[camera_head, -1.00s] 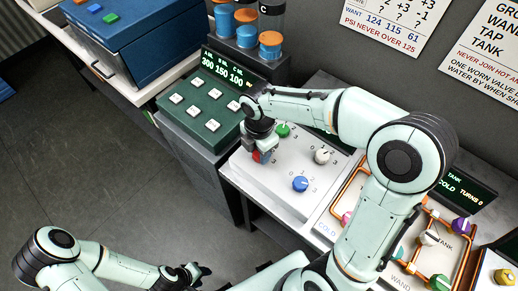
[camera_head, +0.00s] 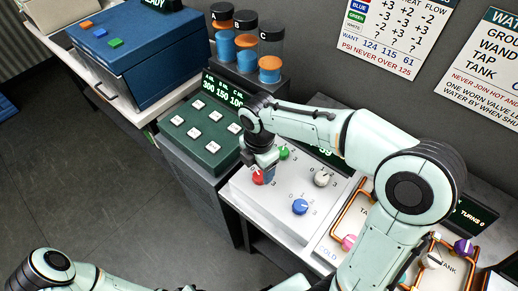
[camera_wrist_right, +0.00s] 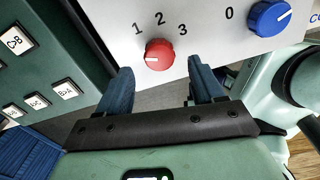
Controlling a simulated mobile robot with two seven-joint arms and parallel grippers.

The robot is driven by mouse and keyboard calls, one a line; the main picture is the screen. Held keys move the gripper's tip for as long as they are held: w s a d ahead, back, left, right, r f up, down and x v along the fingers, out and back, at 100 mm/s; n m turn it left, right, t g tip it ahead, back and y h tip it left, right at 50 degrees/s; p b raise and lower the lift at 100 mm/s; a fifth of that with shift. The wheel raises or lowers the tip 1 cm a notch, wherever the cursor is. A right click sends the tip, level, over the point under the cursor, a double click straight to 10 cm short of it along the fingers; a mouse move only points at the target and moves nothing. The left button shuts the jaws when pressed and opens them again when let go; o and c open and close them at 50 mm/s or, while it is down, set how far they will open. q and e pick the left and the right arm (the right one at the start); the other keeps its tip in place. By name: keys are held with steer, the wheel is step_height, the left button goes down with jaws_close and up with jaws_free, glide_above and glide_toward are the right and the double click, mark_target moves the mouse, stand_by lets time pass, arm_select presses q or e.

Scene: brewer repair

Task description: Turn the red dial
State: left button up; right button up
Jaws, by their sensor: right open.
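The red dial (camera_head: 258,177) is on the white panel, at its left corner in the head view, partly hidden by my right gripper (camera_head: 262,160). In the right wrist view the red dial (camera_wrist_right: 159,54) shows whole, with a white pointer mark toward its left and the numbers 1, 2, 3 around it. My right gripper's two blue fingers (camera_wrist_right: 160,85) are open, with the dial between and just beyond their tips; I cannot tell whether they touch it. My left arm (camera_head: 55,270) shows at the lower left; its gripper is almost wholly cut off by the bottom edge.
The white panel (camera_head: 262,209) also carries a blue dial (camera_head: 300,207), a green dial (camera_head: 283,153) and a white dial (camera_head: 322,177). A green button box (camera_head: 200,131) stands left of it. Orange pipes with a pink knob (camera_head: 348,242) lie to the right.

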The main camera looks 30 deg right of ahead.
mark_target(259, 176)
arm_select(q)
steer(key=shift+w+r+p, duration=0.55)
steer(key=shift+w+r, duration=0.35)
steer(key=shift+w, duration=0.05)
arm_select(e)
step_height(259, 176, up, 10)
arm_select(q)
steer(key=shift+s, duration=0.1)
arm_select(e)
steer(key=shift+f, duration=0.15)
